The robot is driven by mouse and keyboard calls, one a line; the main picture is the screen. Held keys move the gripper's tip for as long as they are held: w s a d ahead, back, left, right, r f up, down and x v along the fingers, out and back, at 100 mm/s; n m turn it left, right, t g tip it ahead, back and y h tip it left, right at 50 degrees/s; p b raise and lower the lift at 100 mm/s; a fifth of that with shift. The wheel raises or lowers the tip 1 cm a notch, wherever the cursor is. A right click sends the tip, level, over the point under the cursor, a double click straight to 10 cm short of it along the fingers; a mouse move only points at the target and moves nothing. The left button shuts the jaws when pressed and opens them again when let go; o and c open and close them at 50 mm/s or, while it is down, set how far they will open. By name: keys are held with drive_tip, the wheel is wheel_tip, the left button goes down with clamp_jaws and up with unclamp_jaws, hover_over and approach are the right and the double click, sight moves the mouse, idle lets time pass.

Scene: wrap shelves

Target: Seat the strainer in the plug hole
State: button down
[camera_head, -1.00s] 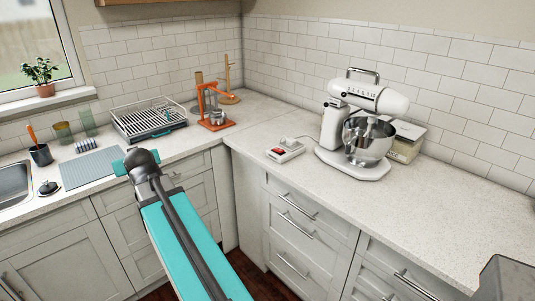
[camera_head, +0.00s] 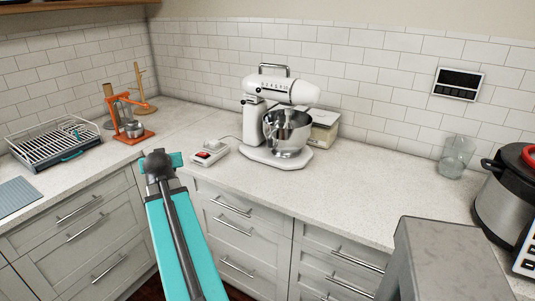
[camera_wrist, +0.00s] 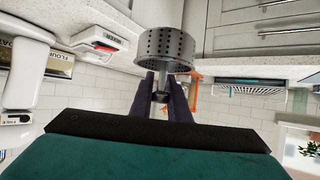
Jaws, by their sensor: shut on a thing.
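The strainer (camera_wrist: 165,48) is a metal basket with rows of round holes and a wider flanged rim. In the wrist view it is at the top middle, beyond my fingertips. My gripper (camera_wrist: 162,88) is shut on the strainer's narrow stem, between two dark fingers. In the head view my arm hides the strainer and most of the gripper. The sink and its plug hole are in neither view now.
A stand mixer (camera_head: 284,93) and a red-switched white device (camera_head: 209,154) stand on the counter (camera_head: 350,185). An orange press (camera_head: 131,122) and a dish rack (camera_head: 55,143) are at left. A glass (camera_head: 457,157) and a cooker (camera_head: 505,207) are at right.

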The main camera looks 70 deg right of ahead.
drive_tip(key=s+d+f+m+g, duration=0.1)
drive_tip(key=s+d, duration=0.3)
drive_tip(key=s, duration=0.3)
drive_tip(key=s+d+m+g+h, duration=0.1)
drive_tip(key=s+d+m, duration=0.1)
drive_tip(key=s+d, duration=0.3)
drive_tip(key=s, duration=0.2)
drive_tip(key=shift+s+d+f+g+h, duration=0.3)
drive_tip(key=shift+s+f+g, duration=0.05)
drive_tip(key=shift+g, duration=0.05)
drive_tip(key=d+p, duration=0.1)
drive_tip(key=d, duration=0.4)
drive_tip(key=w+d+f+p, duration=0.1)
drive_tip(key=d, duration=0.4)
drive_tip(key=d+p, duration=0.1)
drive_tip(key=d, duration=0.4)
drive_tip(key=shift+w+d+f+p, duration=0.15)
drive_tip(key=shift+d+f+p, duration=0.05)
drive_tip(key=shift+d+p, duration=0.15)
drive_tip(key=shift+d, duration=0.1)
drive_tip(key=shift+f, duration=0.15)
drive_tip(key=shift+f+p, duration=0.65)
drive_tip(key=shift+f, duration=1)
drive_tip(key=shift+f, duration=0.15)
